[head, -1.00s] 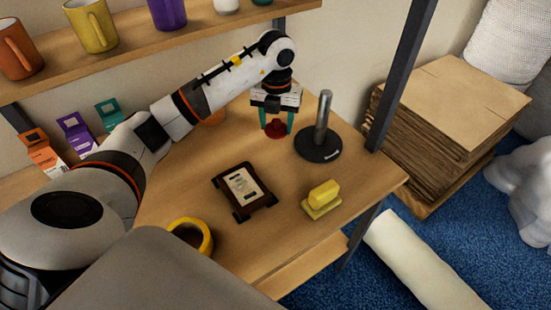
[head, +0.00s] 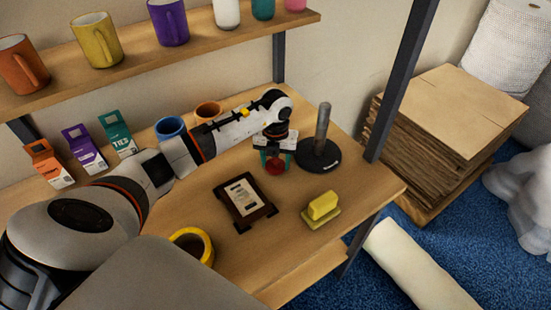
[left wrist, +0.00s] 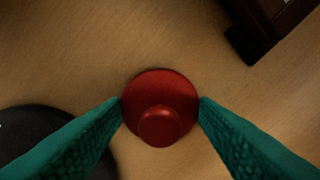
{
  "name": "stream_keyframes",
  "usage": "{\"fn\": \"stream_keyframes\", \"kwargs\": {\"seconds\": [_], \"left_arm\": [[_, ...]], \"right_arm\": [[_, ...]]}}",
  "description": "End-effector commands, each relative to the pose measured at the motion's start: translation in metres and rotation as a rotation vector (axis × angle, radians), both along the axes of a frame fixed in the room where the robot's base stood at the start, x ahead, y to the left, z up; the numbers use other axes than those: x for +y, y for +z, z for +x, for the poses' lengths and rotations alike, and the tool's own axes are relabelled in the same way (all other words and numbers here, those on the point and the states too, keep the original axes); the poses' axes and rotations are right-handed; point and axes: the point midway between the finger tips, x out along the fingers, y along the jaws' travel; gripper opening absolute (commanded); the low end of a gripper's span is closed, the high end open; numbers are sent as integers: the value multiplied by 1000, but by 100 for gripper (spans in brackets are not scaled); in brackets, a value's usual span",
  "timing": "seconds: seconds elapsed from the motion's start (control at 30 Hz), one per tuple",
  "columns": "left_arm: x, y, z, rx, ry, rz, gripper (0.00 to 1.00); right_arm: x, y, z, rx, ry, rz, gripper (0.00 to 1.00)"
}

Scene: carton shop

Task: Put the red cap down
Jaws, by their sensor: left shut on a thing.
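The red cap (head: 276,168) is a round red disc with a knob on top. My left gripper (head: 276,164) is shut on it, with a teal finger on each side. In the left wrist view the cap (left wrist: 160,108) sits between the two teal fingertips, knob facing the camera. The cap is low, at or close to the wooden table top (head: 190,215); I cannot tell whether it touches. My right gripper is not in view.
A black round stand with a grey post (head: 319,155) is close to the right of the gripper. A dark framed stand (head: 244,200), a yellow block (head: 321,208) and a yellow tape roll (head: 207,246) lie nearer. Cups and cartons (head: 85,150) stand at the back left.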

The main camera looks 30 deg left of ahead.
Motion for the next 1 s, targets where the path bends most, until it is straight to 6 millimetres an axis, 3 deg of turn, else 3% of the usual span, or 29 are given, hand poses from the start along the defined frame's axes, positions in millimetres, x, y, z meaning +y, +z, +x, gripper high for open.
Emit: {"fn": "stream_keyframes", "kwargs": {"seconds": [0.13, 0.17, 0.27, 0.67, 1.0], "left_arm": [[0, -4, 0, 0, 0, 0, 32], [0, -2, 0, 0, 0, 0, 58], [0, -2, 0, 0, 0, 0, 75], [0, 5, 0, -1, 0, 0, 75], [1, 72, 1, -6, -1, 1, 75]], "right_arm": [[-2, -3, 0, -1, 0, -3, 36], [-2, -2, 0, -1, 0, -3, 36], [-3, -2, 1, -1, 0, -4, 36], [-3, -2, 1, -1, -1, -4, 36], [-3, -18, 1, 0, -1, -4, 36]]}}
